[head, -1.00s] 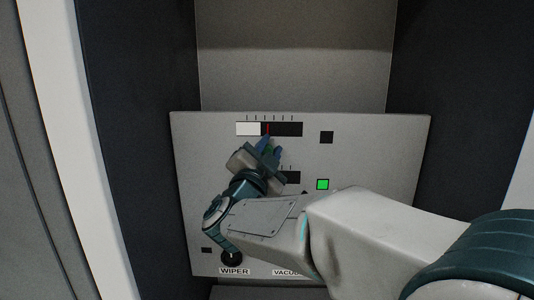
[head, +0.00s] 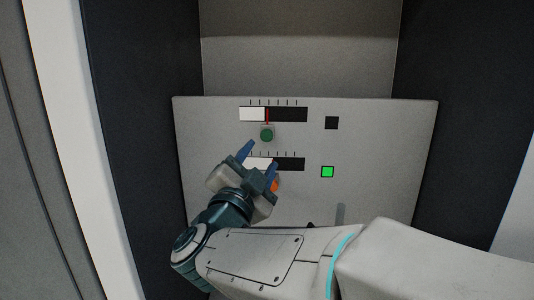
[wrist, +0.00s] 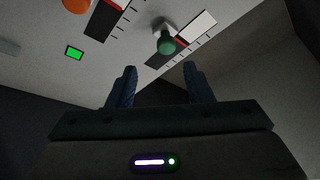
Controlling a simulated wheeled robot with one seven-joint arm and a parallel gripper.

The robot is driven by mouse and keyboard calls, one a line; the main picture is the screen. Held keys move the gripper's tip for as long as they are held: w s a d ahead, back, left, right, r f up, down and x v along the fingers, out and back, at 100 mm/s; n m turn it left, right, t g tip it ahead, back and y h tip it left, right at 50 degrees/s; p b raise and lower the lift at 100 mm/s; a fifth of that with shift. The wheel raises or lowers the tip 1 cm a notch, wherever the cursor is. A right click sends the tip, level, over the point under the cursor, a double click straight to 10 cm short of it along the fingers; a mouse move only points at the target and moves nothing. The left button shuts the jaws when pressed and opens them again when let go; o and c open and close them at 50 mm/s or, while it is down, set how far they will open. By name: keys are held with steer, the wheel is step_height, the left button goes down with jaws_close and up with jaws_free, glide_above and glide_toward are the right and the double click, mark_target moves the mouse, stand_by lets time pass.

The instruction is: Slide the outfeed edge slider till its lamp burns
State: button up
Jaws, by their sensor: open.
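A pale panel (head: 400,150) carries two sliders, one above the other; I cannot read which is the outfeed edge slider. The upper slider has a green knob (head: 266,134), a white-and-black bar (head: 289,115) with a red mark, and a dark square lamp (head: 331,123). The lower slider has an orange knob (head: 275,185), partly hidden by my gripper, a similar bar (head: 292,164) and a lit green lamp (head: 327,172). My gripper (head: 258,160) is open and empty, below the green knob. In the wrist view, the green knob (wrist: 167,46) shows beyond the spread fingertips, apart from them.
Dark side walls (head: 140,130) flank the panel closely. My arm covers the panel's lower part and its labels. The panel's right side is bare around the lamps.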

steer(key=b+v, duration=0.1)
steer(key=v, duration=0.4)
